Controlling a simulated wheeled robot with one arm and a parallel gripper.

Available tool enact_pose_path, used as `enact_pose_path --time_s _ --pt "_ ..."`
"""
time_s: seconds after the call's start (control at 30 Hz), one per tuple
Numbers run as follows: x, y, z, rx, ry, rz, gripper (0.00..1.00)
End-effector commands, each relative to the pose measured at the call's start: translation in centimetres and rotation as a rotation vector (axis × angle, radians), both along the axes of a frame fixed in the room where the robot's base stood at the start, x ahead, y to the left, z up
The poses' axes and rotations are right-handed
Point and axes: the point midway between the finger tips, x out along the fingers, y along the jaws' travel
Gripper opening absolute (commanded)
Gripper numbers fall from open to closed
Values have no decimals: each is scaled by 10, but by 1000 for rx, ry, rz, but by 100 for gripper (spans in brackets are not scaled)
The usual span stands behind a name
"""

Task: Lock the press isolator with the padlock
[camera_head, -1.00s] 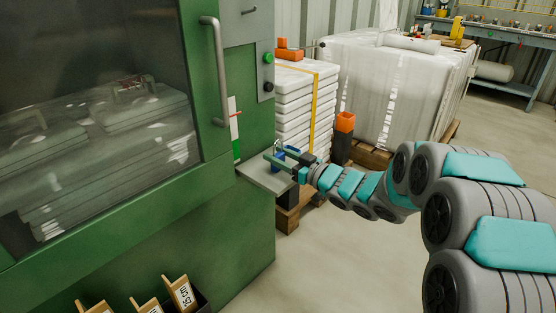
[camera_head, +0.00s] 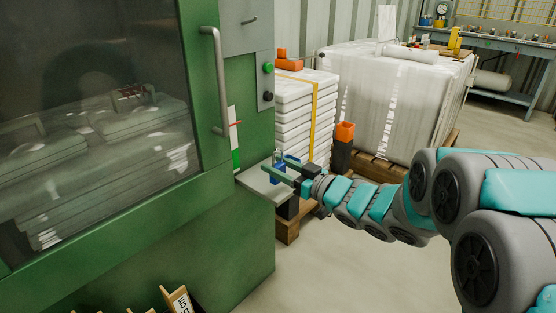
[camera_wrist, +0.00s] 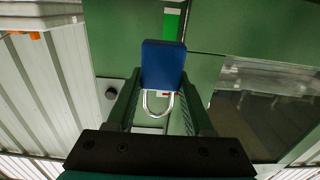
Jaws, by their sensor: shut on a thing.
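My gripper (camera_head: 284,170) is shut on a blue padlock (camera_head: 279,173) above a small grey shelf beside the green press (camera_head: 225,235). In the wrist view the padlock (camera_wrist: 163,65) sits between the two green fingers, its blue body pointing away. Its silver shackle (camera_wrist: 157,108) points back toward the palm; I cannot tell whether it is open. A black knob (camera_wrist: 111,93) shows left of the padlock in the wrist view. I cannot tell which part is the isolator.
The grey shelf (camera_head: 255,186) juts out from the press under my gripper. White stacked bags (camera_head: 305,110) on a pallet stand behind it. A black post with an orange top (camera_head: 344,135) and a wrapped bulk load (camera_head: 400,95) stand farther right.

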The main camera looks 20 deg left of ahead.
Motion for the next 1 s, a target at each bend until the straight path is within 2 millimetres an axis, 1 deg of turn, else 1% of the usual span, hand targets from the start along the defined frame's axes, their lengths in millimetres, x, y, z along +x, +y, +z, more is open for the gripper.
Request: enact_pose_path --time_s 0.03,0.2,0.4,0.63,1.0 --pt "-11 -4 2 -1 -3 -1 0" --pt "-43 -15 5 0 -3 -1 0" --pt "-70 -24 8 0 -2 -1 0" --pt "-83 -29 9 0 -1 -1 0" --pt "-86 -30 9 0 -1 -1 0"
